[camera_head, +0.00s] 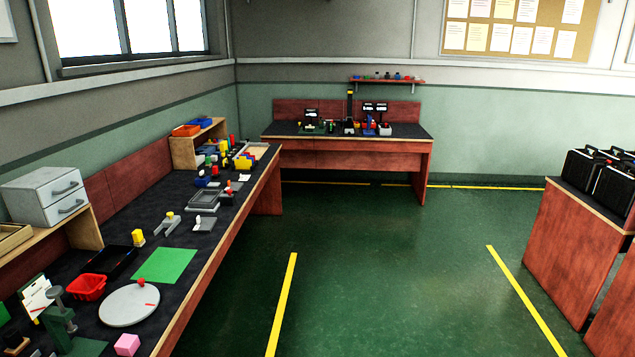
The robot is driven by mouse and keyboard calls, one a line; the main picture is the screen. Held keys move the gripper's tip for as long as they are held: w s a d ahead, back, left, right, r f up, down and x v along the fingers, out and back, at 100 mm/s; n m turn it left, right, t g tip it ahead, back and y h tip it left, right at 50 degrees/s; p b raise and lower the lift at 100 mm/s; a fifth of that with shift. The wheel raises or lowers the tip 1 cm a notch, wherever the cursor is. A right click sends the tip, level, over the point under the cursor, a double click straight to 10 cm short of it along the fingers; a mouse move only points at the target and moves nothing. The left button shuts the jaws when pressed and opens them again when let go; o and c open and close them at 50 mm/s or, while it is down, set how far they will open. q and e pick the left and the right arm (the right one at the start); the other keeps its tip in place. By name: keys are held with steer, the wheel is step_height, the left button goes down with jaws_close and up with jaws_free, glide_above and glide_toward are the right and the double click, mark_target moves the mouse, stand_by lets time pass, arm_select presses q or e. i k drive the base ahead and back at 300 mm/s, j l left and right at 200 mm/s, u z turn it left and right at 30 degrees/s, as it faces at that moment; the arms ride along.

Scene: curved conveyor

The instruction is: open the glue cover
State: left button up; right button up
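I cannot pick out a glue container or its cover with certainty; the small items on the benches are too small to tell. Neither of my grippers is in the head camera view. A long dark-topped workbench (146,207) runs along the left wall with many small items on it. A small yellow object (138,237) stands on it near a grey forked piece (167,224). A round light-grey plate (128,306) lies at the near end with a small red piece on it.
A red basket (87,286), a green sheet (165,265) and a pink cube (127,344) lie on the left bench. A second bench (345,144) stands at the back wall. Black cases (580,170) sit on a right-hand cabinet. The green floor (390,270) between is clear.

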mark_target(172, 218)
steer(key=i+u, duration=0.1)
steer(key=i, duration=0.75)
steer(key=i+l+u, duration=0.1)
steer(key=i, duration=0.7)
steer(key=i+l+u, duration=0.25)
steer(key=i, duration=0.2)
steer(key=i+l+u, duration=0.1)
steer(key=i+u, duration=0.2)
steer(key=i, duration=0.15)
steer(key=i+l+u, duration=0.25)
steer(key=i, duration=0.2)
steer(key=i+l, duration=0.1)
steer(key=i, duration=0.75)
steer(key=u, duration=0.65)
